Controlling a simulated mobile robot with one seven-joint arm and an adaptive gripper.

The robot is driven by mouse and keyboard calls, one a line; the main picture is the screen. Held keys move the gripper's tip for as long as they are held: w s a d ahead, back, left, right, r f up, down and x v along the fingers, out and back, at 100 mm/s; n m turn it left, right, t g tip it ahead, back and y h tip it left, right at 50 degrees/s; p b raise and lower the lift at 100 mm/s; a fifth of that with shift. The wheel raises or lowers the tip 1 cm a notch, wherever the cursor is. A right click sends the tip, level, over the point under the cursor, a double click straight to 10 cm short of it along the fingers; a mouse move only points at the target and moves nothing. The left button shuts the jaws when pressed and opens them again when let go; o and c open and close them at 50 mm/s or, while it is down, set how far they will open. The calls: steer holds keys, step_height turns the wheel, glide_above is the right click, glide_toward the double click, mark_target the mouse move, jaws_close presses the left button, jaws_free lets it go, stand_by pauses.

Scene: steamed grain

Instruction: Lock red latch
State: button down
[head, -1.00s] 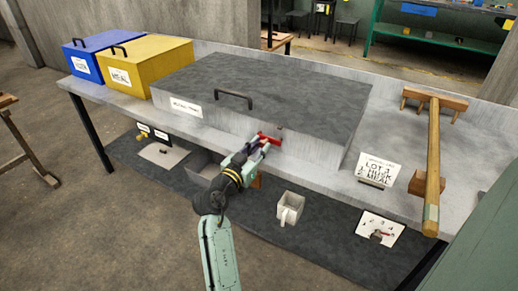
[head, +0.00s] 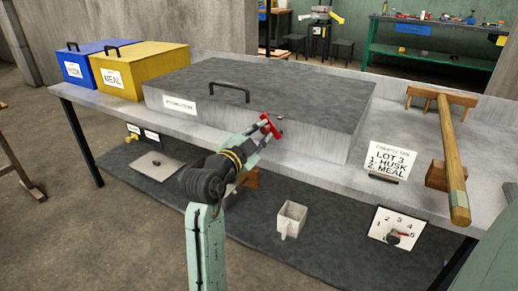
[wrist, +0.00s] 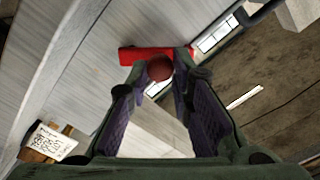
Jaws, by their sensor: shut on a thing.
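The red latch (head: 274,129) is on the front face of the large grey box with a dark lid (head: 300,95). It slants up and to the left in the head view. In the wrist view its red bar (wrist: 137,54) lies just beyond my fingertips, with a round red knob (wrist: 160,68) at its near end. My gripper (head: 262,126) is at the latch, and in the wrist view its fingers (wrist: 162,74) are closed around the knob. The fingers partly hide the knob and the box face behind it.
A blue box (head: 84,66) and a yellow box (head: 140,75) stand left on the bench. A wooden rake (head: 452,150) and a lot card (head: 390,157) are at the right.

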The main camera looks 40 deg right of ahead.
steer(key=m+b, duration=0.2)
steer(key=s+m+b, duration=0.1)
steer(key=m+b, duration=0.1)
steer(key=shift+d+r+m+b, duration=0.1)
steer(key=shift+d+m+b, duration=0.1)
steer(key=shift+m+b, duration=0.15)
steer(key=shift+s+d+r+m+b, duration=0.15)
steer(key=shift+s+m+b, duration=0.2)
steer(key=shift+m+b, duration=0.65)
steer(key=shift+s+d+r+m+b, duration=0.15)
steer(key=shift+s+m+b, duration=0.15)
steer(key=shift+m+b, duration=0.6)
steer(key=shift+m, duration=0.35)
steer(key=c, duration=1.4)
jaws_free()
steer(key=shift+a, duration=0.1)
steer(key=v, duration=1.2)
steer(key=shift+s, duration=0.1)
